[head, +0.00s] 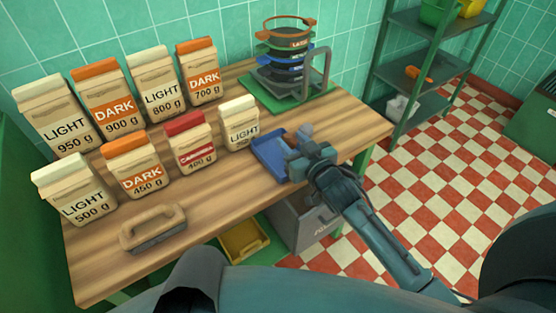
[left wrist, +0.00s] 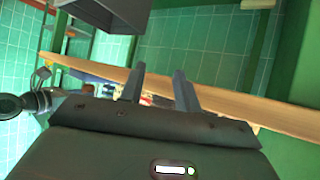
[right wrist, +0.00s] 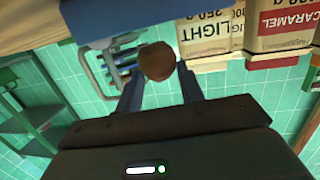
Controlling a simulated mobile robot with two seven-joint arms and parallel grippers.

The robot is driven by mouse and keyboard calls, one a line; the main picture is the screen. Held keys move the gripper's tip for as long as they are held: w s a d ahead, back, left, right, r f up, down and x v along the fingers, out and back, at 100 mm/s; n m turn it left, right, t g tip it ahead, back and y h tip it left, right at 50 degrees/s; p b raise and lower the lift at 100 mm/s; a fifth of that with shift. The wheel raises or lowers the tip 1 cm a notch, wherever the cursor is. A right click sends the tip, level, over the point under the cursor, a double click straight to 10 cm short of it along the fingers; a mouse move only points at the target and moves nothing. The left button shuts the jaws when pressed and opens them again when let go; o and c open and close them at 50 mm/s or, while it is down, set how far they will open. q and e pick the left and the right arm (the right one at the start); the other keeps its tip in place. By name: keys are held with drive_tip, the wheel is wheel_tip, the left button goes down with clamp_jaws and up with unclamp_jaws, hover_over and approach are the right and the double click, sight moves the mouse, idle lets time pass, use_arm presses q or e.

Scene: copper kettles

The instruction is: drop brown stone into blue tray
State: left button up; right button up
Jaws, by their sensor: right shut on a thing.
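The brown stone (right wrist: 157,62) is a rounded lump between the fingertips of my right gripper (right wrist: 158,78) in the right wrist view. My right gripper (head: 300,148) is shut on it, just at the right side of the blue tray (head: 268,158) in the head view. The tray is a low rectangular one on the wooden table, partly covered by the gripper. It also shows in the right wrist view (right wrist: 95,18), beside the stone. My left gripper (left wrist: 160,85) is open and empty in the left wrist view. It cannot be made out in the head view.
Several labelled paper bags (head: 137,165) stand in rows on the table (head: 215,188). A stack of rings on a green stand (head: 285,65) is at the back. A brush-like block (head: 153,228) lies at the front left. A green shelf (head: 425,60) stands right.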

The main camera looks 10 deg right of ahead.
wheel_tip(320, 180, down, 2)
drive_tip(key=shift+f+b, duration=0.2)
drive_tip(key=shift+b, duration=0.65)
drive_tip(key=shift+f+b, duration=0.25)
drive_tip(key=shift+b, duration=0.05)
use_arm(q)
drive_tip(key=shift+w+d+f+t+h, duration=0.1)
drive_tip(key=shift+d+f+t+h, duration=0.2)
drive_tip(key=shift+d, duration=0.3)
drive_tip(key=shift+a, duration=0.1)
drive_tip(key=shift+w+r, duration=0.1)
use_arm(e)
drive_tip(key=o, duration=1.1)
drive_tip(key=v, duration=1.3)
drive_tip(key=shift+s, duration=0.1)
